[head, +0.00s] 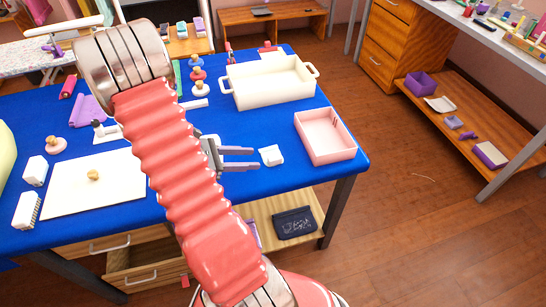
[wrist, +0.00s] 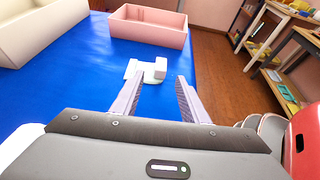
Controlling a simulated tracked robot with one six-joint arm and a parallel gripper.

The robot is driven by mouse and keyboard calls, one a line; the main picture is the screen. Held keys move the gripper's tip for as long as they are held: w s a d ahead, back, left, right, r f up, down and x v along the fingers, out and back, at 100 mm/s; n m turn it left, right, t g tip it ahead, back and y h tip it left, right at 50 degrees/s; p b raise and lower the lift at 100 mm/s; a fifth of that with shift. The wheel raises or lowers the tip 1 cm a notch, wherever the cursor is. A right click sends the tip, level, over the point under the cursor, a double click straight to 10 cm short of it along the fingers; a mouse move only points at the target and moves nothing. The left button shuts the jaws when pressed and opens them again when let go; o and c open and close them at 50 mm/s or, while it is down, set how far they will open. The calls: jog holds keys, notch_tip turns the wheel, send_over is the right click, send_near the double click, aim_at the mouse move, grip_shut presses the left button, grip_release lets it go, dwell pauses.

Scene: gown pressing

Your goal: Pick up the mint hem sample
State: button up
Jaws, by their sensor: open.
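A small pale, near-white piece (head: 271,155) lies on the blue table, left of the pink tray; it looks like the mint hem sample, though its mint tint is hard to see. In the wrist view the pale piece (wrist: 152,70) shows a flat part and a raised block-like part. My gripper (head: 257,158) is open, its two fingers pointing right toward the piece. In the wrist view my gripper (wrist: 157,92) has the piece just ahead of its fingertips, roughly between their lines. Nothing shows between the fingers. My arm hides part of the table.
The pink tray (head: 324,148) stands right of the piece, and a cream two-handled tray (head: 270,97) stands behind it. A white board (head: 70,190) and white brushes (head: 27,210) lie at the left. Blue cloth (head: 270,190) in front of the piece is clear.

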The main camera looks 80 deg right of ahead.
aim_at(268, 159)
jog(key=shift+x, duration=1.4)
jog(key=shift+x, duration=2.55)
jog(key=shift+f, duration=0.1)
jog(key=shift+c, duration=0.6)
grip_shut()
